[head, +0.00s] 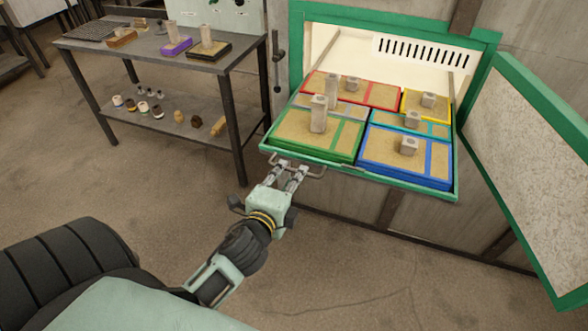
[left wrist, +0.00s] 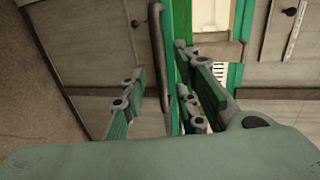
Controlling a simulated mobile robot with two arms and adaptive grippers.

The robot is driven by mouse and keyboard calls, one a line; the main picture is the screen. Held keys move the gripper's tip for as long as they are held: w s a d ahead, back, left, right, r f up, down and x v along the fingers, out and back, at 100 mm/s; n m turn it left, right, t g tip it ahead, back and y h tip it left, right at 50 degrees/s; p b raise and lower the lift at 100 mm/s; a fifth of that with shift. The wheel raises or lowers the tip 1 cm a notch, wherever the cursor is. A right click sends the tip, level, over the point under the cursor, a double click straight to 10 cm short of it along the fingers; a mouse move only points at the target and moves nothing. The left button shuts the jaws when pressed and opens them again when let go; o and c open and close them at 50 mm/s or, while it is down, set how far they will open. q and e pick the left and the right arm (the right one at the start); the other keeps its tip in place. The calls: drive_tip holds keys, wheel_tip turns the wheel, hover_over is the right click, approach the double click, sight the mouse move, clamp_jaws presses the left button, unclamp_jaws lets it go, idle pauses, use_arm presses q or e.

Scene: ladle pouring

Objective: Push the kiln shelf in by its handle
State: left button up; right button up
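The kiln shelf (head: 425,190) is a green-edged tray pulled out of the kiln opening, loaded with several colored trays of sand-colored slabs and upright blocks. Its grey bar handle (head: 316,176) is on the front edge, towards the left. My left gripper (head: 293,168) is at the handle, with its two fingers apart. In the left wrist view the handle bar (left wrist: 156,40) runs between the spread fingers of the gripper (left wrist: 161,72); I cannot tell whether either finger touches it. My right gripper is not in view.
The green-framed kiln door (head: 535,160) stands open at the right. A metal table (head: 225,66) at the upper left holds several blocks and tools, with small pots on its lower shelf (head: 180,128). The floor in front of the kiln is clear.

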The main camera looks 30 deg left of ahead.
sight(295, 171)
use_arm(q)
drive_tip(key=shift+x, duration=1.85)
clamp_jaws()
drive_tip(key=shift+d, duration=0.1)
